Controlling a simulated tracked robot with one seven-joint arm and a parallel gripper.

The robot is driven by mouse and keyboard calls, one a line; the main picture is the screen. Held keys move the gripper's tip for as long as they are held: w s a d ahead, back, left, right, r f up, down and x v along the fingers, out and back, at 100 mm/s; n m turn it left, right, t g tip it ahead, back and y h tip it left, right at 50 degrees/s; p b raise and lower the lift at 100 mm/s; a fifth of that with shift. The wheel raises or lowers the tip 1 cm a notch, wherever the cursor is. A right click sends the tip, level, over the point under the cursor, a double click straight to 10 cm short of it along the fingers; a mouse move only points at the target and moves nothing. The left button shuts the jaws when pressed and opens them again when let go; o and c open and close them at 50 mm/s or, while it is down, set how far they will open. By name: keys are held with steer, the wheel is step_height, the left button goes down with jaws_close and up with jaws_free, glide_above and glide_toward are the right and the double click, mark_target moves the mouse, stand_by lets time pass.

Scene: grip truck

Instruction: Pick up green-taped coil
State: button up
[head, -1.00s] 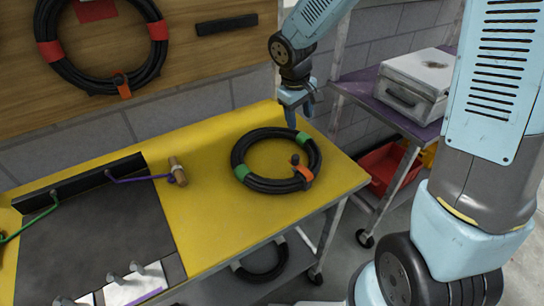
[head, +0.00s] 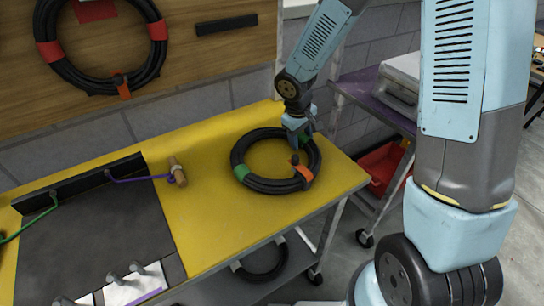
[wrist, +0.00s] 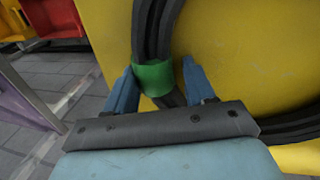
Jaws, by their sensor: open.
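The green-taped coil (head: 259,186) is a black cable ring lying flat on the yellow bench top. It has green tape at its left side and at its far right side, and an orange tab with a dark knob at its front right. My gripper (head: 298,142) is at the coil's far right edge. In the wrist view my gripper (wrist: 160,82) is open, with one blue finger on each side of the coil's cable (wrist: 158,30) at a green tape band (wrist: 153,77). I cannot tell whether the fingers touch the cable.
A red-taped coil (head: 66,68) hangs on the wooden board behind. A wooden-handled tool (head: 177,172) lies left of the coil, by a dark mat (head: 95,235). Another coil (head: 262,276) sits below the bench. A purple cart (head: 375,107) with a grey case stands at right.

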steer(key=shift+c, duration=0.3)
jaws_close()
stand_by(0.4)
